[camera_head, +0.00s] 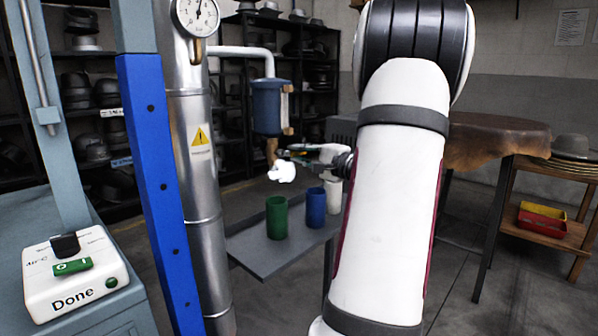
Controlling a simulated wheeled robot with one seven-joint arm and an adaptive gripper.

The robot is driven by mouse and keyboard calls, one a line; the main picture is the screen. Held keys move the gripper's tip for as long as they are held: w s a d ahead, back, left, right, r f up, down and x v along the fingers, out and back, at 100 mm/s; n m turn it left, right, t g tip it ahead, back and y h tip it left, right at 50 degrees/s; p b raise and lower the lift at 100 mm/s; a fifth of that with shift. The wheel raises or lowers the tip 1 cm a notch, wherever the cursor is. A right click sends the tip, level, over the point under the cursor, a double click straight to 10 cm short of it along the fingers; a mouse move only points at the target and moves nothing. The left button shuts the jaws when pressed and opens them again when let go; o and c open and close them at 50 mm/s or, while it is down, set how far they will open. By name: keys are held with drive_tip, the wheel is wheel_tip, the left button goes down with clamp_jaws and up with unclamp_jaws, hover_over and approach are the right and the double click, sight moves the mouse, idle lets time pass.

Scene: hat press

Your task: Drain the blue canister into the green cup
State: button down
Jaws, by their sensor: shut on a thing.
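The blue canister (267,108) hangs upright from a white pipe beside the metal column. A brass drain tap (271,148) points down from its underside. My gripper (286,156) reaches in from the right at the tap and is shut on it; the grip is small and partly hidden, so the tap's setting cannot be told. A white rounded shape (282,173) shows just below the gripper; I cannot tell what it is. The green cup (277,218) stands upright on a grey shelf (262,252), below the tap in the picture. Its inside is hardly visible.
A blue cup (316,207) and a white cup (333,190) stand right of the green cup. A control box (75,275) marked "Done" with a green switch is at left. A blue post (160,190) and gauge (197,15) stand nearby. My arm hides the right middle.

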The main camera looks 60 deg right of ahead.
drive_tip(key=shift+r+n+b, duration=0.15)
drive_tip(key=shift+n+b, duration=0.45)
drive_tip(key=shift+b, duration=0.15)
drive_tip(key=shift+r, duration=0.15)
drive_tip(key=c, duration=1.6)
unclamp_jaws()
drive_tip(key=shift+o, duration=0.2)
drive_tip(key=v, duration=1.2)
drive_tip(key=shift+s, duration=0.1)
